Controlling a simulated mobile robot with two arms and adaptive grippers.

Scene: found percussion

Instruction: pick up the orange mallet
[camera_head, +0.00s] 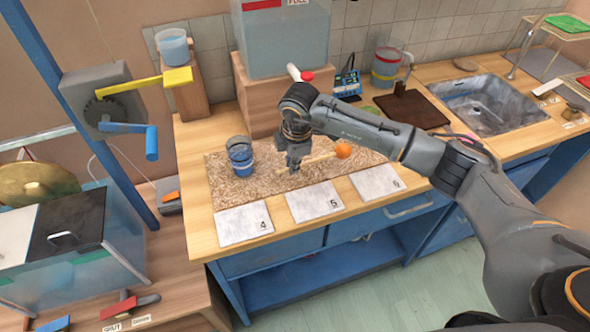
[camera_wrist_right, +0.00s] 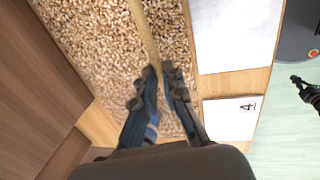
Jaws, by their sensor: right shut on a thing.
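The orange mallet has a round orange head (camera_head: 343,150) and a pale wooden stick. It lies along or just above the speckled mat (camera_head: 222,188); I cannot tell whether it touches. My right gripper (camera_head: 293,168) reaches down over the mat and is shut on the stick, left of the head. In the right wrist view the stick (camera_wrist_right: 144,30) runs from the top edge to between the fingertips (camera_wrist_right: 163,70); the orange head is out of that view. A small dark gripper-like shape at that view's right edge may be my left gripper (camera_wrist_right: 306,91).
A blue cup (camera_head: 240,158) stands on the mat left of my right gripper. Pale tiles marked 4 (camera_head: 240,222), 5 (camera_head: 312,201) and 6 (camera_head: 375,182) lie along the front. A wooden block (camera_head: 258,104) with a clear tank stands behind. A sink (camera_head: 488,100) is at right.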

